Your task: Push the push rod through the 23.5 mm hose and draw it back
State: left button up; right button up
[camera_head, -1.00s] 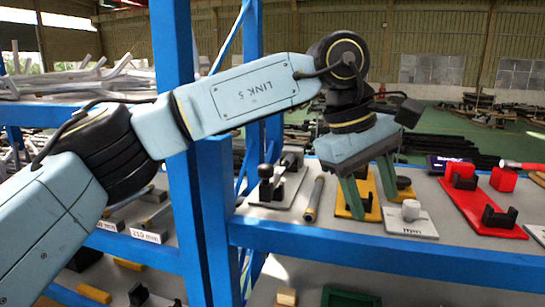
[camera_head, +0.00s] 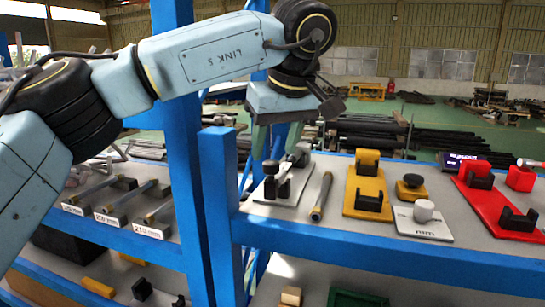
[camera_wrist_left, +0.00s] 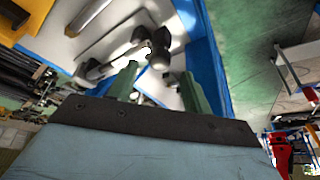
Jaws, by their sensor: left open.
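My left gripper (camera_head: 275,152) is open, its two green fingers pointing down just above and behind the white plate (camera_head: 262,197) on the blue shelf. The plate carries black uprights (camera_head: 271,182) and a grey rod-like piece (camera_head: 300,153). In the left wrist view, the fingers (camera_wrist_left: 158,76) are apart, with a grey bar (camera_wrist_left: 108,66) and a black fitting (camera_wrist_left: 160,45) beyond them. A slim dark rod or tube (camera_head: 321,197) lies loose right of the plate. I cannot tell which piece is the push rod or the 23.5 mm hose. My right gripper is out of view.
Right of the loose rod stand a yellow stand (camera_head: 352,207), a grey plate with a white knob (camera_head: 423,224) and a red stand (camera_head: 478,207). A blue post (camera_head: 190,150) rises left of the shelf. Labelled trays (camera_head: 152,228) lie lower left.

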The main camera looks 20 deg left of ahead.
aim_at(272, 161)
pick_arm(q)
jog(key=shift+x, duration=1.8)
